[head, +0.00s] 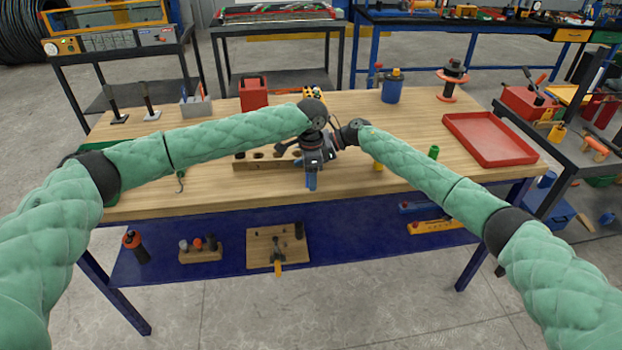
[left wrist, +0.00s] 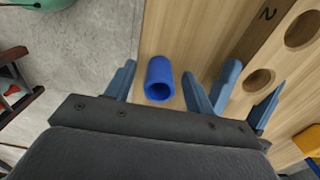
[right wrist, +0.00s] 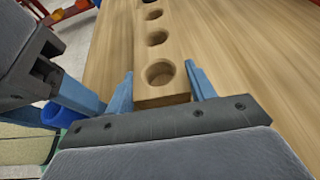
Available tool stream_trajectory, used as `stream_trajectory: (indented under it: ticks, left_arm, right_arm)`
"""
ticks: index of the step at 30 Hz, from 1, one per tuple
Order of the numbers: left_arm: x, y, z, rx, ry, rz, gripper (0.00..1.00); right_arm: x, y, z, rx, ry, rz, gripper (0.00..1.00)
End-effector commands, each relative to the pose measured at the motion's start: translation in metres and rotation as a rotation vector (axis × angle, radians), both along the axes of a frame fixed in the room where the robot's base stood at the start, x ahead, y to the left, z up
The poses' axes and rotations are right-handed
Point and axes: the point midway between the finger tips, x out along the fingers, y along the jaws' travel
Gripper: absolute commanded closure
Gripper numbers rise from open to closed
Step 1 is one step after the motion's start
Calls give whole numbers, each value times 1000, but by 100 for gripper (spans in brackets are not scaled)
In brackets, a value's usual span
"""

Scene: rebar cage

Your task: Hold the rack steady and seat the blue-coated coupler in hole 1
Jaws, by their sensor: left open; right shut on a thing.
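The wooden rack (head: 250,165) with a row of round holes lies on the table; its holes show in the right wrist view (right wrist: 150,18). A "2" is marked on its wood in the left wrist view (left wrist: 268,14). My right gripper (right wrist: 160,82) is shut on the rack's near end, a finger on each side. The blue coupler (left wrist: 160,78), a short hollow tube, is between the parted fingers of my left gripper (left wrist: 160,85), with gaps on both sides. It also shows in the right wrist view (right wrist: 57,115). In the head view I cannot separate it from the left fingers (head: 311,180).
A red tray (head: 490,138) is at the table's right. A green cylinder (head: 433,152) and a yellow piece (head: 377,165) stand right of my grippers. A red box (head: 253,92) and blue container (head: 392,88) stand at the back. Both grippers are close together.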

Motion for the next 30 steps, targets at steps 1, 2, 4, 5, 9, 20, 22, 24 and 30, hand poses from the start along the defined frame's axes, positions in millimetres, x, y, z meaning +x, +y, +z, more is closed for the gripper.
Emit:
stream_trajectory:
  ticks: [1,2,4,5,9,20,22,24,30]
  left_arm:
    - [0,0,0,0,0,0,46]
    - [0,0,0,0,0,0,46]
    - [0,0,0,0,0,0,48]
    - [0,0,0,0,0,0,54]
    - [0,0,1,0,0,0,81]
    - [0,0,3,-1,-1,0,100]
    - [0,0,8,-1,-1,-1,100]
    - [0,0,17,0,-2,-1,100]
    - [1,-1,53,-2,-2,0,100]
  right_arm:
    - [0,0,0,0,0,-1,78]
    - [0,0,0,0,0,-1,78]
    - [0,0,0,0,0,-1,78]
    - [0,0,0,0,0,-1,78]
    - [0,0,0,0,0,-1,78]
    - [0,0,0,0,0,-1,78]
    - [0,0,0,0,0,-1,78]
    - [0,0,0,0,0,-1,78]
    - [0,0,0,0,0,-1,78]
